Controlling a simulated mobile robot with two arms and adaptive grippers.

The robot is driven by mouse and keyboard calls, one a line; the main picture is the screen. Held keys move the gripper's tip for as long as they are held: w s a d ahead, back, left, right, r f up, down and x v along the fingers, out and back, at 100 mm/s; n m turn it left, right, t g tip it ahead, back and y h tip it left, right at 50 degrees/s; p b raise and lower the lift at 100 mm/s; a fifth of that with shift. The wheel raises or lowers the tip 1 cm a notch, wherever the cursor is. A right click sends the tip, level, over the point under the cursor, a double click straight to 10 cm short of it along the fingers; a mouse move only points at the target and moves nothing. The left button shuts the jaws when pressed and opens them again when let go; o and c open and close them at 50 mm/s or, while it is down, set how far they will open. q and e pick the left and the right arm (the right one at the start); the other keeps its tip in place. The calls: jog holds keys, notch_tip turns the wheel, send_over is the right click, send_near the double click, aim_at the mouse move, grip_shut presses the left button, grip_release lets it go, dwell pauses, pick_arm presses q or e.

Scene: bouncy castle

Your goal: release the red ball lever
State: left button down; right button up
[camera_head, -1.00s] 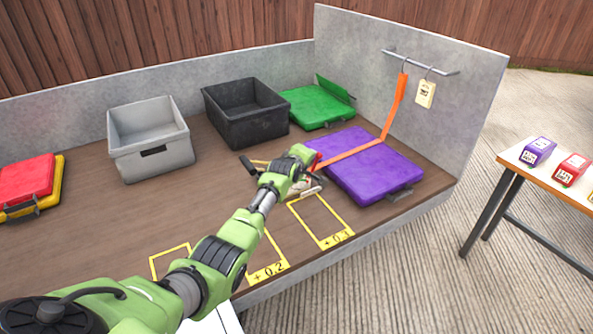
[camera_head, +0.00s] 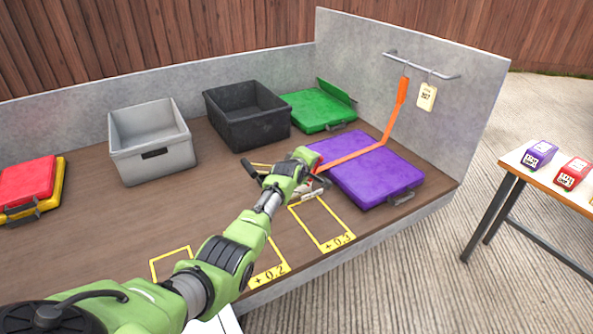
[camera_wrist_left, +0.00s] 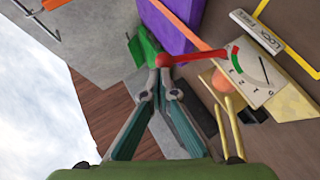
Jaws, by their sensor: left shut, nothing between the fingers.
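A red lever with a ball at its end (camera_wrist_left: 164,61) shows in the left wrist view, its arm running right to a cream gauge plate (camera_wrist_left: 246,74) with a dial and a red-green band. My left gripper (camera_wrist_left: 165,72) is shut and empty, its fingertips right at the ball; whether they touch it I cannot tell. In the head view my left gripper (camera_head: 314,172) is at the near-left edge of the purple case (camera_head: 372,175), and the lever is mostly hidden behind my arm. My right gripper is not in view.
An orange strap (camera_head: 350,155) crosses the purple case up to a wall rail (camera_head: 420,65). A green case (camera_head: 315,110), black bin (camera_head: 245,130), grey bin (camera_head: 150,155) and red case (camera_head: 28,180) stand along the back and left. The mid-left bench is clear.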

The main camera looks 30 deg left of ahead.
pick_arm(q)
jog(key=v, duration=1.1)
jog(key=shift+s, duration=0.4)
jog(key=shift+d, duration=0.1)
